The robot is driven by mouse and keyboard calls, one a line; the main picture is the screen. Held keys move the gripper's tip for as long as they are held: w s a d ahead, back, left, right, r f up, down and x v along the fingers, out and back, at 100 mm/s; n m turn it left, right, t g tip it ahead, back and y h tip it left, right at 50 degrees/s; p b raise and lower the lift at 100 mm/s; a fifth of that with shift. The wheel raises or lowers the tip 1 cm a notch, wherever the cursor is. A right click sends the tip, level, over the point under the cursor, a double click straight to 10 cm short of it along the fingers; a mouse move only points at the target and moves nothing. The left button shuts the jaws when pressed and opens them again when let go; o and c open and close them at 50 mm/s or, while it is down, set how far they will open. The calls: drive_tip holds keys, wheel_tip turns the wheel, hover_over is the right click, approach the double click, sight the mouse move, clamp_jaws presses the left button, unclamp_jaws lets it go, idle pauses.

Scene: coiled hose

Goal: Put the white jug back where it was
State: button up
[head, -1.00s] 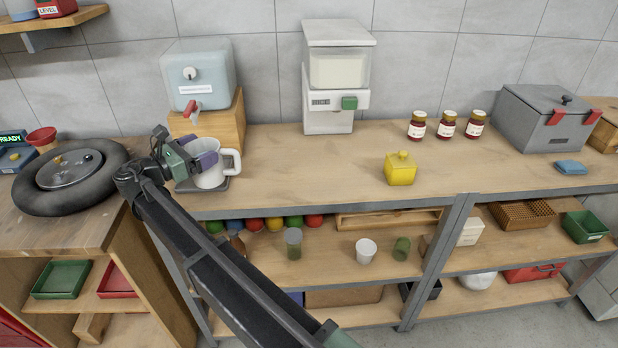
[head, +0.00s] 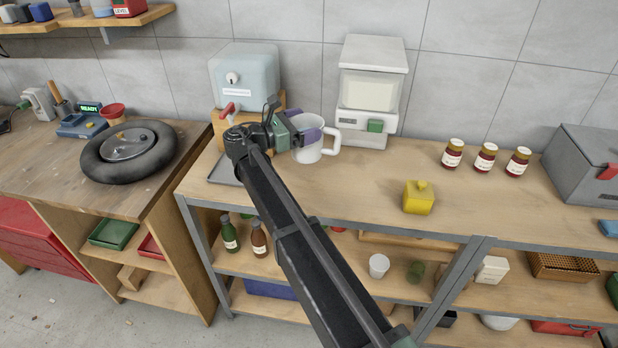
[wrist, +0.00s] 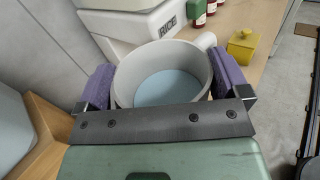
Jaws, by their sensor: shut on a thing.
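The white jug (head: 309,150) is in my gripper (head: 302,133), its handle pointing right. In the head view it is over the counter between the pale blue tap dispenser (head: 243,78) and the white rice dispenser (head: 366,122). I cannot tell whether its base touches the counter. In the wrist view the purple pads of my gripper (wrist: 163,80) press the jug (wrist: 128,80) from both sides. The jug is upright and holds pale blue liquid (wrist: 165,88). The grey tray (head: 226,172) below the tap is empty where it shows; my arm hides part of it.
A yellow pot (head: 418,198) and several red jars (head: 485,158) stand further right on the counter (head: 360,195). The counter's front middle is clear. A grey lidded box (head: 585,165) is at the far right. The rice dispenser also shows close ahead in the wrist view (wrist: 150,25).

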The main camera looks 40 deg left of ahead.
wheel_tip(320, 180, up, 8)
drive_tip(key=s+a+n+t+y+p, duration=0.1)
drive_tip(key=s+a+y+p, duration=0.1)
drive_tip(key=p, duration=0.5)
wheel_tip(320, 180, down, 21)
drive_tip(key=b, duration=2.1)
drive_tip(key=shift+w+r, duration=0.1)
drive_tip(key=shift+w, duration=0.05)
drive_tip(key=shift+d, duration=0.1)
drive_tip(key=o, duration=1.3)
drive_tip(key=shift+r, duration=0.15)
drive_tip(key=v, duration=1.2)
drive_tip(key=shift+r, duration=0.15)
